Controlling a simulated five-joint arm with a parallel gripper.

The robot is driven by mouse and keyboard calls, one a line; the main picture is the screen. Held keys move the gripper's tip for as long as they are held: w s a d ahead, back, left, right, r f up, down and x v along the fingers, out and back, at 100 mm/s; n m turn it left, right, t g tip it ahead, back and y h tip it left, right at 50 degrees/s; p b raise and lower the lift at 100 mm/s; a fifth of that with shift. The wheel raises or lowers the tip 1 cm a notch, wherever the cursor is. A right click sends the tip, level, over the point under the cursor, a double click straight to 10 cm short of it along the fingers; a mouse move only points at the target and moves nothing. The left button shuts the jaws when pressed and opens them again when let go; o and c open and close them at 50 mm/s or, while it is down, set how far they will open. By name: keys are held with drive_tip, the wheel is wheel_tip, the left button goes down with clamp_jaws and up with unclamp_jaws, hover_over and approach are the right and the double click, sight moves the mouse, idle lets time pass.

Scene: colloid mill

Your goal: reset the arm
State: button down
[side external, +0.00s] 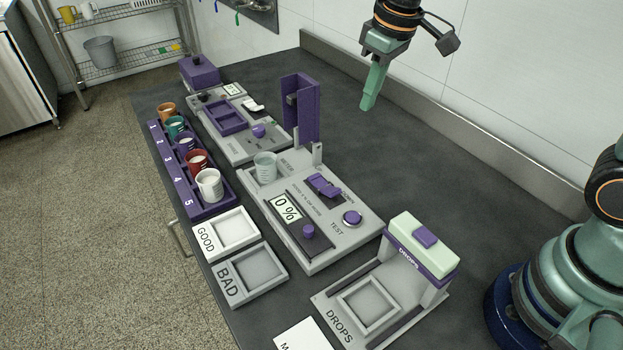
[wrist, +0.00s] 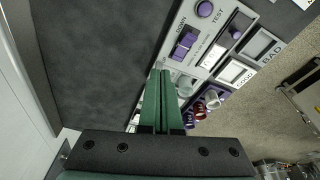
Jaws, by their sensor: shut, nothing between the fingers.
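My gripper (side external: 373,88) hangs in the air above the back part of the dark bench, behind the meter station. Its green fingers are together with nothing between them, and they also show shut in the wrist view (wrist: 162,88). The gripper touches nothing. My arm's base stands at the right edge of the side view.
The meter station (side external: 330,235) has a raised purple cover (side external: 303,105), a clear cup (side external: 265,166) and a display reading 0 %. Nearby are a numbered cup rack (side external: 181,180), GOOD (side external: 221,235) and BAD (side external: 250,273) trays and a DROPS station (side external: 420,245). The bench's back strip is clear.

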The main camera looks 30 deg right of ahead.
drive_tip(key=s+d+r+m+t, duration=0.3)
drive_tip(key=s+d, duration=0.3)
drive_tip(key=s, duration=0.5)
drive_tip(key=shift+d+r, duration=0.25)
drive_tip(key=shift+d, duration=0.1)
